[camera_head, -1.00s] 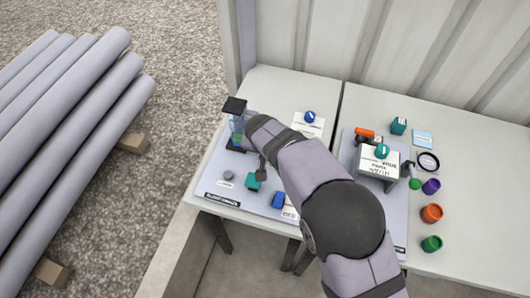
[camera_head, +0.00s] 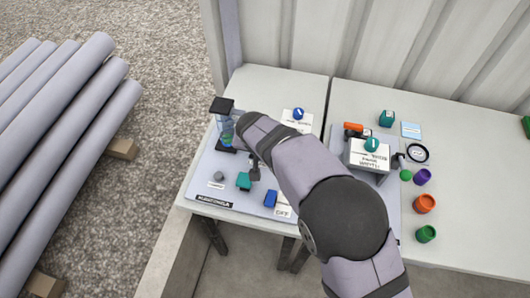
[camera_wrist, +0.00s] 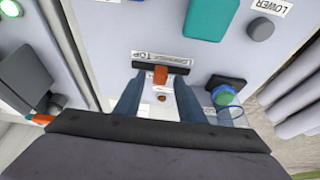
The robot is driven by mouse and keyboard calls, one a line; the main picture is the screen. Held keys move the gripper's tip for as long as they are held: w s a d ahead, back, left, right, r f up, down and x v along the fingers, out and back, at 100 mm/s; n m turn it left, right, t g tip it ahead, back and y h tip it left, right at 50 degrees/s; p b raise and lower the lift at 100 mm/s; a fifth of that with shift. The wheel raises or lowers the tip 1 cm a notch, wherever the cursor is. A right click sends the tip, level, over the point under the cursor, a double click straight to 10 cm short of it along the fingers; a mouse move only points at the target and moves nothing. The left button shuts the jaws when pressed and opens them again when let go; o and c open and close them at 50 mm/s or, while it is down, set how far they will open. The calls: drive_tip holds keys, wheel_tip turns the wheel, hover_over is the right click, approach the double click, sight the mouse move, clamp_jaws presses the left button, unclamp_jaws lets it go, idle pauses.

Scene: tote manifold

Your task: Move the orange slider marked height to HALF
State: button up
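The orange slider (camera_wrist: 160,75) stands in the middle of the wrist view, at a dark bar with a white label reading TOP (camera_wrist: 143,55). My gripper (camera_wrist: 160,98) is open, with one blue-grey finger on each side of the slider. A gap shows between the slider and each finger, and I cannot tell any contact. The slider's travel and a HALF mark cannot be made out. In the head view my arm covers the slider, and my fingertips cannot be made out there.
A teal block (camera_wrist: 210,18), a grey button (camera_wrist: 262,28) and a LOWER label (camera_wrist: 272,6) lie beyond the slider. A clear container with a green-blue part (camera_wrist: 224,96) stands close on the right. A white box (camera_head: 368,155) stands on the right-hand panel.

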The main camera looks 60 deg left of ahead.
drive_tip(key=b+v, duration=0.1)
drive_tip(key=v, duration=0.5)
drive_tip(key=shift+r, duration=0.15)
drive_tip(key=w+d+r+m+h, duration=0.1)
drive_tip(key=w+d+m+h, duration=0.1)
drive_tip(key=w+d, duration=1)
drive_tip(key=w+d+r+m+h, duration=0.15)
drive_tip(key=w+d, duration=0.65)
drive_tip(key=d, duration=0.8)
drive_tip(key=s+d+m+g+p, duration=0.1)
drive_tip(key=d+m+g, duration=0.15)
drive_tip(key=d, duration=1.35)
drive_tip(key=s+d+f+m, duration=0.1)
drive_tip(key=s+d+m, duration=0.2)
drive_tip(key=s+d, duration=0.6)
drive_tip(key=d, duration=0.2)
drive_tip(key=shift+d+f+g+p, duration=0.3)
drive_tip(key=shift+d+g+p, duration=0.05)
